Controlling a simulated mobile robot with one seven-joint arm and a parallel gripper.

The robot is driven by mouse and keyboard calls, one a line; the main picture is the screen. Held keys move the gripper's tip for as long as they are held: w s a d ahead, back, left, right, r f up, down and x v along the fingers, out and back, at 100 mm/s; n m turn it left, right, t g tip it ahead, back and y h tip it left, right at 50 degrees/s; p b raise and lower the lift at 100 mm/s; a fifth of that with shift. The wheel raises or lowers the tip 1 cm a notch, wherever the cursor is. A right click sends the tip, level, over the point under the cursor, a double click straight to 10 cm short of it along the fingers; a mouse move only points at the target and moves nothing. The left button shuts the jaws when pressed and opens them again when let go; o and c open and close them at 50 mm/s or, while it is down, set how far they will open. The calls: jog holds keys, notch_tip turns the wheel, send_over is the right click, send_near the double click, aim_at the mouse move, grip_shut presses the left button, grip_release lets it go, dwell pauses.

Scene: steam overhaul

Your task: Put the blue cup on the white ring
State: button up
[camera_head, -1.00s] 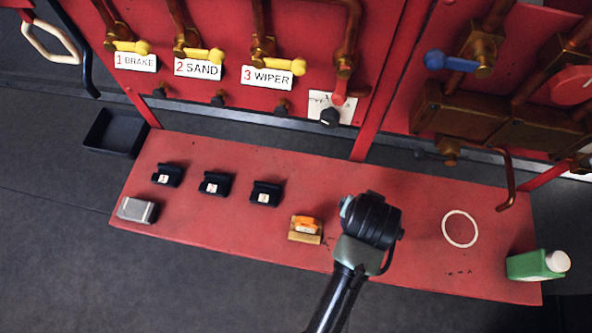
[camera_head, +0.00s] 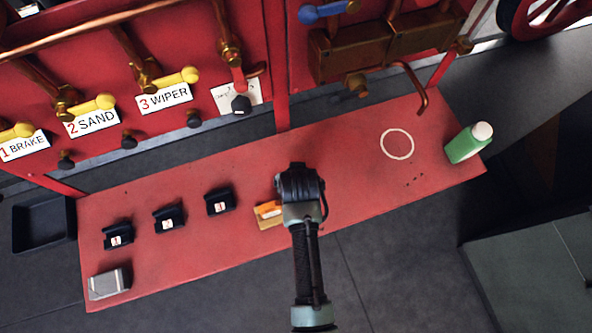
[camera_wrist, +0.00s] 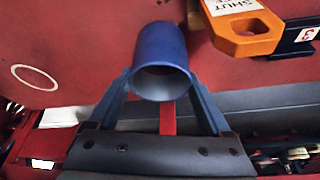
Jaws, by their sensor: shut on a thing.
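In the wrist view a blue cup (camera_wrist: 160,58) sits between the two fingers of my gripper (camera_wrist: 160,85), which is shut on it. Its round open end faces the camera. The white ring (camera_head: 397,144) is a thin painted-looking circle on the right part of the red bench, with nothing on it. It also shows at the left of the wrist view (camera_wrist: 34,78). In the head view my gripper (camera_head: 298,182) is over the middle of the bench, left of the ring. My arm hides the cup there.
On the red bench (camera_head: 160,228) are an orange-and-tan item (camera_head: 268,212) close to my gripper, several black holders (camera_head: 168,219), a grey block (camera_head: 108,284) and a green bottle (camera_head: 465,144). A black tray (camera_head: 42,225) lies left. Pipes and levers rise behind. The bench between gripper and ring is clear.

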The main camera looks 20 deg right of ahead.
jog(key=shift+f, duration=0.65)
jog(key=shift+f, duration=0.2)
jog(key=o, duration=1.2)
